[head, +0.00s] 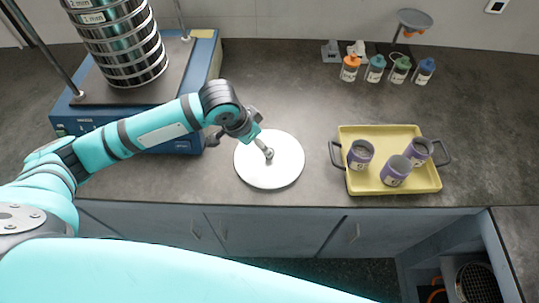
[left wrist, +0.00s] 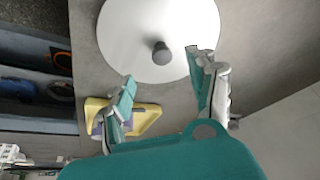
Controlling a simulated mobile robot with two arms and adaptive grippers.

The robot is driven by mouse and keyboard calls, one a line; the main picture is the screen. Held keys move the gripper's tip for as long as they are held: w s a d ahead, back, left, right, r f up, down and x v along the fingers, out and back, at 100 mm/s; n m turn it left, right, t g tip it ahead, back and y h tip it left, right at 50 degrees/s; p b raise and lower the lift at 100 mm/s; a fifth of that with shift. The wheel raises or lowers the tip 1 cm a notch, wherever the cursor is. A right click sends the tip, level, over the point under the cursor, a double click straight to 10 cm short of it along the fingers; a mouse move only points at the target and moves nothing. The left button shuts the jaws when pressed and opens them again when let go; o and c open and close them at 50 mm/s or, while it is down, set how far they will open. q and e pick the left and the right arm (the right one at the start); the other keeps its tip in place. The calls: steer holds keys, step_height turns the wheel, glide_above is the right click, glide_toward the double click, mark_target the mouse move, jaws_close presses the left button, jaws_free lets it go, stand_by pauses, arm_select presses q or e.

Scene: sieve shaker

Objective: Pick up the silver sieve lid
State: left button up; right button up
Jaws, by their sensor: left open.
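The silver sieve lid (head: 268,174) is a pale round disc lying flat on the grey bench, with a small upright knob (head: 264,149) at its middle. The lid also shows in the left wrist view (left wrist: 130,35), with its dark round knob (left wrist: 161,53). My left gripper (head: 250,128) is over the far edge of the lid, close to the knob. In the left wrist view the left gripper (left wrist: 165,72) is open and empty, its two fingers apart with the knob beyond the gap between their tips. My right gripper is not in view.
A blue sieve shaker (head: 187,142) with a sieve stack (head: 125,45) stands at the left. A yellow tray (head: 385,135) with three purple-and-grey cups is right of the lid. Several small bottles (head: 375,68) stand at the back. Bench between lid and tray is clear.

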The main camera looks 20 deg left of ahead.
mark_target(263, 163)
arm_select(q)
steer(key=x, duration=0.2)
steer(key=shift+w+d+f, duration=0.1)
steer(key=shift+w+f, duration=0.05)
steer(key=shift+f, duration=0.45)
steer(key=x, duration=0.3)
steer(key=p+x, duration=0.1)
steer(key=shift+w+d+f, duration=0.1)
steer(key=shift+w+f, duration=0.05)
steer(key=shift+w, duration=0.2)
steer(key=shift+f, duration=0.2)
steer(key=c, duration=0.6)
jaws_close()
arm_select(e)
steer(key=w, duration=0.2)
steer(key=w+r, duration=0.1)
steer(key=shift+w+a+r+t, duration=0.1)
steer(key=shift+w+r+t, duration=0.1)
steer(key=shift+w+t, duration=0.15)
